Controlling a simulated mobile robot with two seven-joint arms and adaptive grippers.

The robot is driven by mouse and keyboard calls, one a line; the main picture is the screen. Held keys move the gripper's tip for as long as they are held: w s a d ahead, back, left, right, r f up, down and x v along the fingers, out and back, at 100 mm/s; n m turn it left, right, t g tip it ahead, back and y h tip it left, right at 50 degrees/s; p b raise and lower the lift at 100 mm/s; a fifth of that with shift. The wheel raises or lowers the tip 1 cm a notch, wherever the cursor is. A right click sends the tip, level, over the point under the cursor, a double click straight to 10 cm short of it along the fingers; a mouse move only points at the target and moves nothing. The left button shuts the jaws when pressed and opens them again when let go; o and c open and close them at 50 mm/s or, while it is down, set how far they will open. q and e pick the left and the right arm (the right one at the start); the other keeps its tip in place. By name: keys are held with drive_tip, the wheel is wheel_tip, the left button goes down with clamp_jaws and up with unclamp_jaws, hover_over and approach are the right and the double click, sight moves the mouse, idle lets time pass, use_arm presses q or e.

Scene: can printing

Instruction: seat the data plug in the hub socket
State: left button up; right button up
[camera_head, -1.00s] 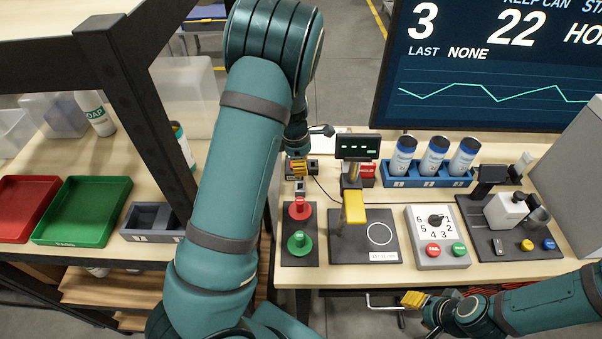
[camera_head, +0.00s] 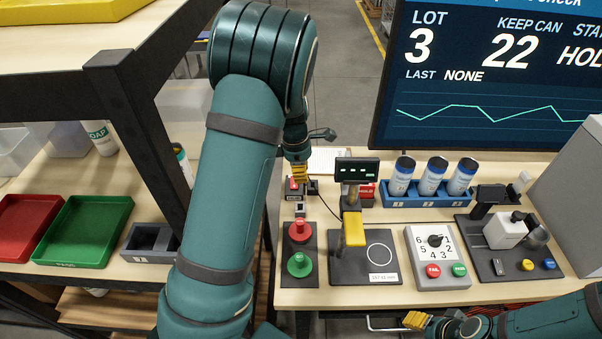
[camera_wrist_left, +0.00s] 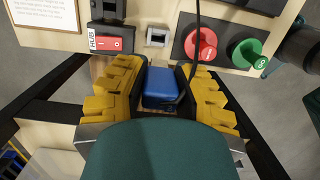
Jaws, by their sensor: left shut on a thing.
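My left gripper (camera_head: 299,173) is shut on a blue block-shaped plug (camera_wrist_left: 161,88), which shows between the yellow fingers in the left wrist view. A thin black cable (camera_wrist_left: 196,38) runs close by the right-hand finger; where it joins the plug is hidden. The hub (camera_wrist_left: 108,38), a black box with a red switch and a HUB label, lies beyond the fingers. A small grey socket block (camera_wrist_left: 157,37) stands beside it, apart from the plug; it also shows in the head view (camera_head: 300,208). My right gripper (camera_head: 417,320) is low at the table's front; its jaw state is unclear.
A red button (camera_wrist_left: 201,44) and a green button (camera_wrist_left: 247,53) sit on a dark plate right of the socket block. A scale-like stand (camera_head: 363,258), a dial box (camera_head: 436,257) and a blue can rack (camera_head: 427,192) stand farther right. A dark shelf post (camera_head: 140,140) rises at the left.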

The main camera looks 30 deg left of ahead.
use_arm(q)
drive_tip(key=shift+r, duration=1.55)
drive_tip(key=shift+f, duration=0.1)
drive_tip(key=w+a+f+b, duration=0.1)
drive_tip(key=w+f, duration=0.6)
drive_tip(key=w, duration=0.2)
drive_tip(key=shift+w+a, duration=0.15)
drive_tip(key=shift+w, duration=0.2)
drive_tip(key=shift+f, duration=0.1)
drive_tip(key=shift+f+b, duration=1.6)
drive_tip(key=shift+f, duration=1.3)
